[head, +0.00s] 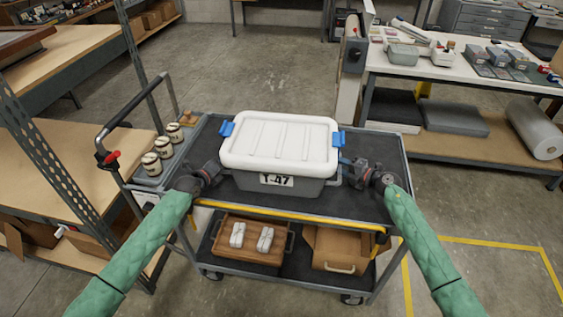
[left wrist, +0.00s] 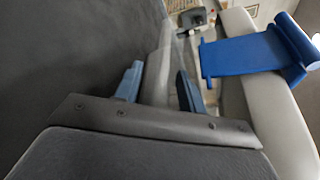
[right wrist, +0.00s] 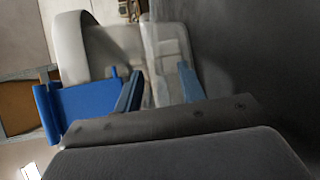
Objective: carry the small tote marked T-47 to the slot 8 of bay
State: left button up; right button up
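The small tote (head: 279,187) is grey with a white lid (head: 280,143), blue latches and a label reading T-47. It sits upright on the top deck of a cart. My left gripper (head: 217,171) is at its left end and my right gripper (head: 348,172) at its right end. In the left wrist view, a grey part of the tote shows between the fingers (left wrist: 158,84), beside a blue latch (left wrist: 245,55). The right wrist view shows much the same, with a blue latch (right wrist: 85,108) left of the fingers (right wrist: 160,88). Whether the fingers press on it is unclear.
The cart (head: 370,205) also carries several jars (head: 151,164) at its left, and a wooden tray (head: 249,242) and cardboard box (head: 340,248) below. Shelving (head: 65,150) stands close on the left. A white-topped bench (head: 425,68) stands at the right. Open floor lies behind the cart.

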pick_arm(q)
jog(key=c, duration=0.8)
pick_arm(e)
jog(key=c, duration=0.8)
pick_arm(q)
grip_shut()
pick_arm(e)
grip_shut()
jog(key=shift+f, duration=0.1)
pick_arm(q)
jog(key=shift+r, duration=0.1)
